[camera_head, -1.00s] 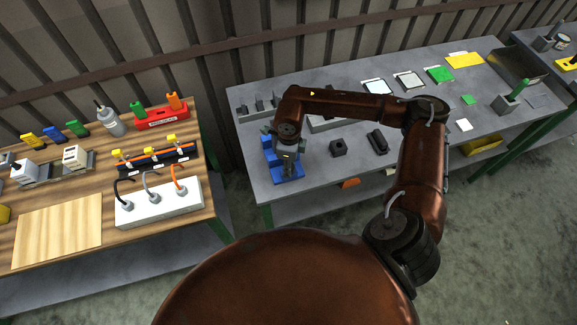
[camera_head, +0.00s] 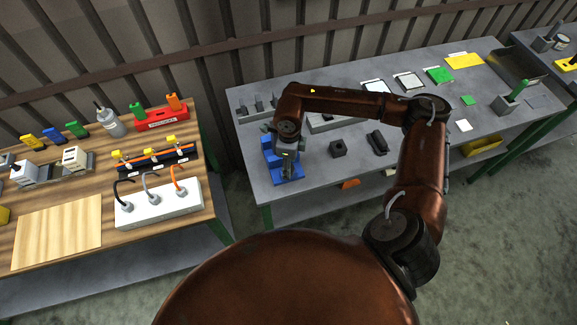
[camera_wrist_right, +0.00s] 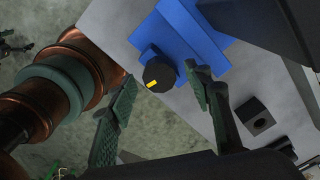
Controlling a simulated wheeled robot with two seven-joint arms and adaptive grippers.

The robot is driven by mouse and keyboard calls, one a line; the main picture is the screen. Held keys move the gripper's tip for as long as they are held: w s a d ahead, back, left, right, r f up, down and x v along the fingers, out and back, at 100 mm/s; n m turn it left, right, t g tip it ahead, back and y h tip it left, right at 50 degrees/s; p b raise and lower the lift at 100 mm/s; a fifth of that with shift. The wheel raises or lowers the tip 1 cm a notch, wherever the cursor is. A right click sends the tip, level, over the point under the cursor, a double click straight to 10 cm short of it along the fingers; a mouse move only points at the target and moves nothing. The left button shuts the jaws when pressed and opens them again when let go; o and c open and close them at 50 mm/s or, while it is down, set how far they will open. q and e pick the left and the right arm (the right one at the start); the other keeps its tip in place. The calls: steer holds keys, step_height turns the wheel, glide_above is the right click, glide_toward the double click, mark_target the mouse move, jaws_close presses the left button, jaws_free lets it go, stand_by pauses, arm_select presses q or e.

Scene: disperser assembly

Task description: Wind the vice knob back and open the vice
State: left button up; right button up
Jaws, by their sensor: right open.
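The blue vice (camera_head: 286,178) stands at the left end of the grey table, partly hidden under my right gripper (camera_head: 287,155). In the right wrist view the vice body (camera_wrist_right: 185,38) is blue, and its dark round knob (camera_wrist_right: 158,74) with a yellow mark faces the camera. My right gripper (camera_wrist_right: 160,95) is open. Its two green-grey fingers stand on either side of the knob, apart from it in the picture. The vice jaws are hidden, so how far they are open cannot be told. My left gripper is not in view.
A dark block (camera_head: 338,148) and a black part (camera_head: 377,141) lie right of the vice. A grey rack (camera_head: 257,107) stands behind it. The wooden bench (camera_head: 57,232) with a white socket box (camera_head: 158,202) is to the left, across a gap.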

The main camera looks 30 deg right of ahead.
step_height(320, 180, up, 11)
steer(key=shift+f, duration=0.2)
stand_by(0.6)
